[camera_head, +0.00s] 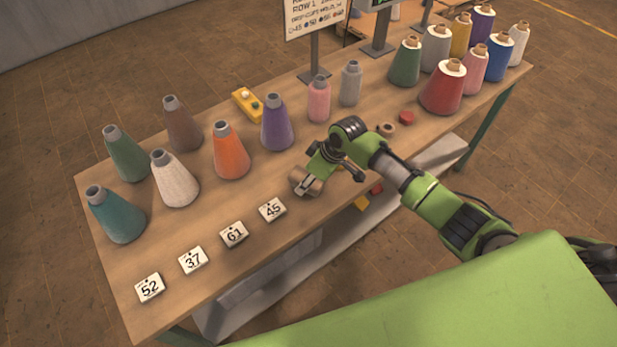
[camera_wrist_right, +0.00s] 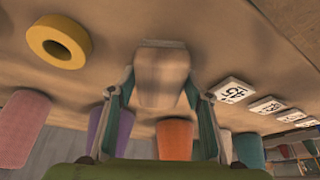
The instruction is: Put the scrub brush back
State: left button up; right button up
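I see no scrub brush that I can make out in either view. My right gripper (camera_head: 306,181) is low over the front middle of the table (camera_head: 250,190), right of the card marked 45 (camera_head: 272,209). Its two fingers (camera_wrist_right: 162,92) stand on either side of a plain tan, rounded piece (camera_wrist_right: 162,72) and appear closed against it. That tan piece also shows at the fingers in the head view (camera_head: 316,186), partly covered by them; I cannot tell whether it touches the tabletop. My left gripper is not in view.
Several yarn cones, such as the orange one (camera_head: 231,152), stand behind the cards. A yellow ring (camera_wrist_right: 60,41) lies near the gripper. More cones (camera_head: 443,88) crowd the right end.

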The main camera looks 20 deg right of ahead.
jog(key=shift+o, duration=0.2)
jog(key=shift+r, duration=0.25)
jog(key=b+v, duration=0.1)
jog(key=v, duration=1)
jog(key=shift+r, duration=0.4)
jog(key=shift+s, duration=0.15)
